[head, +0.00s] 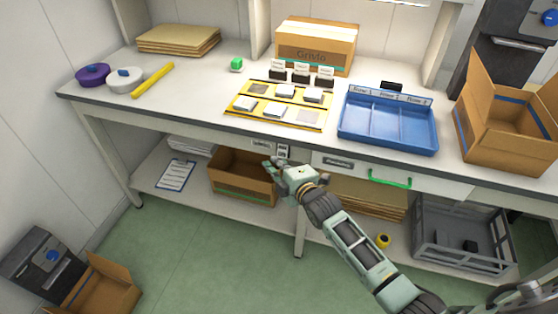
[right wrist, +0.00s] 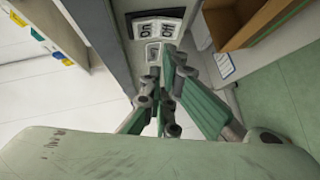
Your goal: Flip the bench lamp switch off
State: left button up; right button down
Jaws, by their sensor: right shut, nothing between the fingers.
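The bench lamp switch (head: 283,150) is a small pale plate on the front edge of the bench, left of the drawer. In the right wrist view a plate with ON and OFF lettering (right wrist: 155,28) shows, with a smaller light piece (right wrist: 152,53) beside it. I cannot tell which way the switch is set. My right gripper (head: 271,164) is shut and empty, just below and in front of the switch. In the right wrist view its green fingers (right wrist: 168,62) point at the plate and partly cover the smaller piece. I cannot tell whether they touch. My left gripper is not in view.
The drawer has a green handle (head: 390,179). A brown open box (head: 243,185) stands on the shelf below the switch, close to my gripper. A blue tray (head: 388,142) and a yellow mat (head: 236,112) lie on the bench above. Green floor (head: 200,250) is clear in front.

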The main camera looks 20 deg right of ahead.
aim_at(283, 150)
jog(key=shift+w+d+f, duration=0.3)
jog(key=shift+w+d, duration=0.25)
jog(key=shift+w, duration=0.25)
jog(key=shift+w+d+f+n+t+b, duration=0.2)
jog(key=shift+w+f+n+t+b, duration=0.15)
jog(key=shift+b, duration=0.75)
jog(key=shift+s, duration=0.15)
